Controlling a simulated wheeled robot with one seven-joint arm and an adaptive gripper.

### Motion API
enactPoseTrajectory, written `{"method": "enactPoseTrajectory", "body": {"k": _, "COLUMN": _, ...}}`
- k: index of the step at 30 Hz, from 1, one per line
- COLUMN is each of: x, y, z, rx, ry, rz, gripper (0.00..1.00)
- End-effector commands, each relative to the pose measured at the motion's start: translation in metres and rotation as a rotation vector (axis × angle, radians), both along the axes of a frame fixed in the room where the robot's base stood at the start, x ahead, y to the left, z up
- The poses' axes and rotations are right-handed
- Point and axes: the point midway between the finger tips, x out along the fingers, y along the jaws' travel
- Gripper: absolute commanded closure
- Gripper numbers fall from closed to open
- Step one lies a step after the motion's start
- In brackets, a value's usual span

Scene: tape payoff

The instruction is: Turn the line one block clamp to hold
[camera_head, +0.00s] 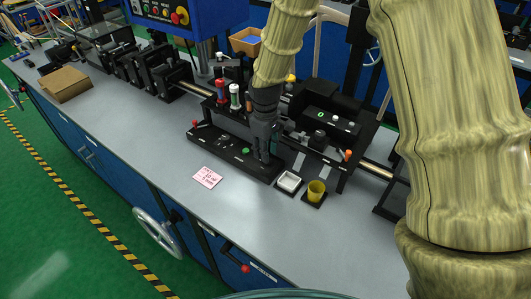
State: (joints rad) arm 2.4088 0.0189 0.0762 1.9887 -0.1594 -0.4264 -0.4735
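A long low black panel (222,147) lies on the grey bench, with a red knob (195,124) at its left end and a green button (245,150) toward its right. My gripper (264,158) points down at the panel's right end, just right of the green button. Its fingers are dark against the dark panel, so I cannot tell whether they are open or shut, or whether they touch anything. No part is clearly recognisable as the line one block clamp; whatever lies under my gripper is hidden.
Red and white cylinders (221,92) stand behind the panel. A pink note (207,177) lies on clear bench (150,155).

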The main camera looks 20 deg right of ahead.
Motion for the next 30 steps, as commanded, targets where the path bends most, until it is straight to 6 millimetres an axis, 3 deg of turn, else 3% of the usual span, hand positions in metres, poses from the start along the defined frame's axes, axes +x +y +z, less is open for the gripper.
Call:
{"method": "enactPoseTrajectory", "body": {"k": 9, "x": 0.0, "y": 0.0, "z": -0.023, "rx": 0.0, "ry": 0.001, "rz": 0.0, "gripper": 0.68}}
{"method": "enactPoseTrajectory", "body": {"k": 19, "x": 0.0, "y": 0.0, "z": -0.026, "rx": 0.0, "ry": 0.0, "rz": 0.0, "gripper": 0.68}}
{"method": "enactPoseTrajectory", "body": {"k": 20, "x": 0.0, "y": 0.0, "z": -0.026, "rx": 0.0, "ry": 0.0, "rz": 0.0, "gripper": 0.7}}
{"method": "enactPoseTrajectory", "body": {"k": 25, "x": 0.0, "y": 0.0, "z": -0.026, "rx": 0.001, "ry": 0.001, "rz": 0.0, "gripper": 1.0}}
{"method": "enactPoseTrajectory", "body": {"k": 30, "x": 0.0, "y": 0.0, "z": -0.026, "rx": 0.0, "ry": 0.0, "rz": 0.0, "gripper": 1.0}}
